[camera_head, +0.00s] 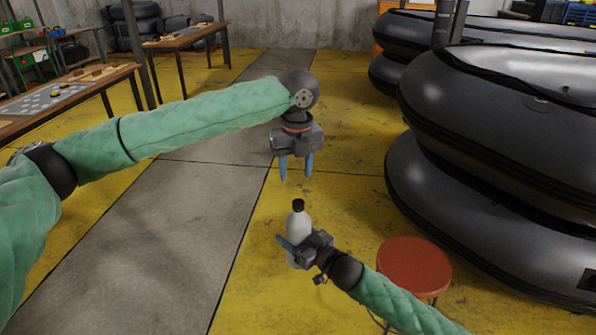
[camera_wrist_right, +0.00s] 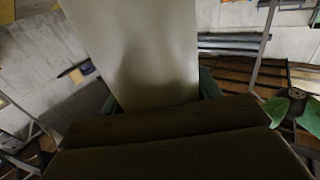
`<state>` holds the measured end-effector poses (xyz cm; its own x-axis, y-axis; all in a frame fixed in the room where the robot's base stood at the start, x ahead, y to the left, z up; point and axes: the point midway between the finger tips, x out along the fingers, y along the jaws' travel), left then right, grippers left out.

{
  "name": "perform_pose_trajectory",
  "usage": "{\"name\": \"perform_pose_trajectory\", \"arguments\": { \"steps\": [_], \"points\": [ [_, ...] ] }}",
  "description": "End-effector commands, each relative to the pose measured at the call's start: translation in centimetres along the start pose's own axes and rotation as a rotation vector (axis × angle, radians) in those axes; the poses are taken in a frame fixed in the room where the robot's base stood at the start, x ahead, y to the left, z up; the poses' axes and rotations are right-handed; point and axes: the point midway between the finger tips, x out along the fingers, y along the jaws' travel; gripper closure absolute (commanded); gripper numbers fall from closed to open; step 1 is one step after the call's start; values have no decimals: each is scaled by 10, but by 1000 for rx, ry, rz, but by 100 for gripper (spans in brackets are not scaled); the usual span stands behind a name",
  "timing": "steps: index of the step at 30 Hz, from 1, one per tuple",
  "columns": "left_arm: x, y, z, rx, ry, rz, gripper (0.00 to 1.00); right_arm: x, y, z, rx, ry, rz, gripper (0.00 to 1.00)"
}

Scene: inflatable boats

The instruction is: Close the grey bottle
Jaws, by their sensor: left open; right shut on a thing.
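The grey bottle (camera_head: 297,222) stands upright in the lower middle of the head view, with a black cap (camera_head: 298,204) on its top. I cannot tell whether the cap is tight. My right gripper (camera_head: 291,244) is shut on the bottle's body from the right. In the right wrist view the bottle's pale side (camera_wrist_right: 140,50) fills the upper middle between my fingers, and its top is out of view. My left gripper (camera_head: 296,172) is open and empty, fingers pointing down, above the cap in the picture with a visible gap.
A red round stool (camera_head: 414,266) stands to the right of the bottle, close to my right arm. Large black inflatable boats (camera_head: 490,180) are stacked on the right. A workbench (camera_head: 65,95) stands at the left. The floor between is clear.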

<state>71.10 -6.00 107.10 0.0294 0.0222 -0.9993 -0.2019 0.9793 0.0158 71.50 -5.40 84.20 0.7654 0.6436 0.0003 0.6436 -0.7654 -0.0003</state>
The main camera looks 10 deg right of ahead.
Motion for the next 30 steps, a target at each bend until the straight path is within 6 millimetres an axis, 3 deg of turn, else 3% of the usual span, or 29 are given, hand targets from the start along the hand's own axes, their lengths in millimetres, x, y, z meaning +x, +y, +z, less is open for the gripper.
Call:
{"name": "perform_pose_trajectory", "arguments": {
  "steps": [30],
  "points": [
    [4, -2, -6, -1424, 31, 15, 55, 0, 0, 0, 0, 0, 0, 100]
  ]
}}
